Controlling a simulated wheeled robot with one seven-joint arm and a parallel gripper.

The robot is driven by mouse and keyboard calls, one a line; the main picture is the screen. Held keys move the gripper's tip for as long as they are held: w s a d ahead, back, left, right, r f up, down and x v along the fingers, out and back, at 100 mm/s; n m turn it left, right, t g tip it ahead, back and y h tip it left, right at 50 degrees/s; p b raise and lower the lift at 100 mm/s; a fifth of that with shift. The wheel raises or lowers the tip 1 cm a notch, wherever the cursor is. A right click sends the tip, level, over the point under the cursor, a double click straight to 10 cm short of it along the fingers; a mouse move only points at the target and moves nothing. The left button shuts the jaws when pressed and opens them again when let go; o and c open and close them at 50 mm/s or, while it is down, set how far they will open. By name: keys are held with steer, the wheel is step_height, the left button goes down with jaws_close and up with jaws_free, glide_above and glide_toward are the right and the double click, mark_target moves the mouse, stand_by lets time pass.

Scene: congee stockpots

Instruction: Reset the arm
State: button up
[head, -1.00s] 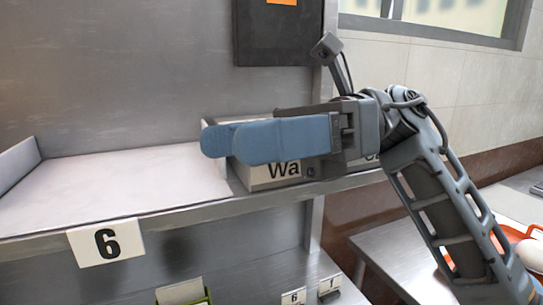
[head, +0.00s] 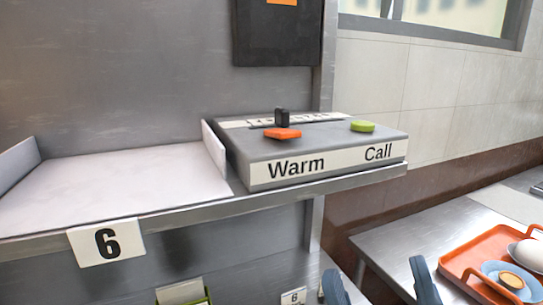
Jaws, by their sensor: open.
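My gripper (head: 380,286) is at the bottom edge of the head view. Only its two blue fingertips show, spread wide apart with nothing between them. It is open and empty, below and in front of the shelf (head: 190,212). The rest of my arm is out of view. A grey control box (head: 335,150) stands on the shelf, labelled "Warm" and "Call". It has an orange knob (head: 283,134), a green button (head: 362,126) and a black lever (head: 282,117). My gripper is apart from the box.
A "6" sign (head: 106,243) hangs on the shelf's front edge, left of the box. The shelf surface there is bare. An orange tray (head: 452,262) with bowls stands on a metal counter (head: 400,240) at the lower right. A green-edged holder sits below the shelf.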

steer(key=s+d+f+m+g+h, duration=0.4)
steer(key=s+d+f+m+h, duration=0.2)
steer(key=s+f+m+h, duration=0.3)
steer(key=s+d+f+m+g+h, duration=0.5)
steer(key=s+f+m+h, duration=0.4)
steer(key=s+f, duration=0.3)
steer(key=shift+s+d+m, duration=0.3)
steer(key=shift+s+d, duration=0.6)
steer(key=shift+s, duration=0.05)
stand_by(1.8)
